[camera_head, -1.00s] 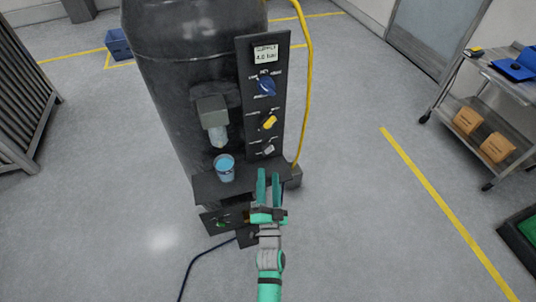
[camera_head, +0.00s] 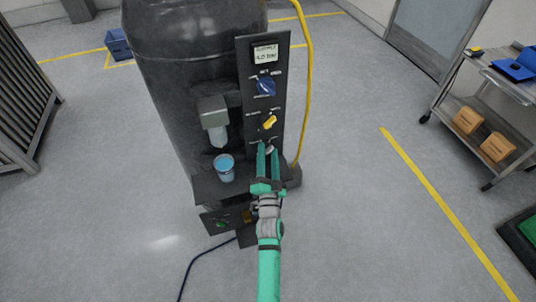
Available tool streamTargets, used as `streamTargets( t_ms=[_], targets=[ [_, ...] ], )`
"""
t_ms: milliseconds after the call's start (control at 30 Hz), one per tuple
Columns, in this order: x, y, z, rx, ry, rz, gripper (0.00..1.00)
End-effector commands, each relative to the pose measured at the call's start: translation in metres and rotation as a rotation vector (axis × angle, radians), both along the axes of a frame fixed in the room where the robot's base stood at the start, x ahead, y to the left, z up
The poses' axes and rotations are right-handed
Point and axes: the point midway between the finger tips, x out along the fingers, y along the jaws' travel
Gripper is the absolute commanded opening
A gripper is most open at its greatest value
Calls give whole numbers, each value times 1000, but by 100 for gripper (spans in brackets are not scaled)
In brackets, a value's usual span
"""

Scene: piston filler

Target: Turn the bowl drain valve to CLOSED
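A dark upright control panel on the black tank carries a blue knob (camera_head: 265,86), a yellow knob (camera_head: 270,122) and a small grey knob (camera_head: 270,149) below them. The labels are too small to read, so I cannot tell by text which is the bowl drain valve. My gripper (camera_head: 267,152) is at the grey knob, its two green fingers pointing up with a gap between them. The fingers partly cover the grey knob; I cannot tell whether they touch it. A filter with a clear bowl (camera_head: 218,136) hangs left of the panel.
A blue cup (camera_head: 225,168) stands on the dark shelf left of my gripper. A yellow hose (camera_head: 307,90) runs down the panel's right side. A small pressure sign (camera_head: 265,54) tops the panel. Floor to the right is clear up to a metal cart (camera_head: 490,100).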

Motion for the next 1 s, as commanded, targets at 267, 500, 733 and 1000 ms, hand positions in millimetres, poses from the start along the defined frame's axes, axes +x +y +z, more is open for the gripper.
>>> streamTargets(
  t_ms=[267, 500, 733, 1000],
  targets=[
    [0, 0, 0, -1, 0, 0, 4],
    [0, 0, 0, -38, -12, 0, 4],
    [0, -1, -1, -161, -52, 1, 4],
    [1, -3, -2, -394, -128, 0, 4]
  ],
)
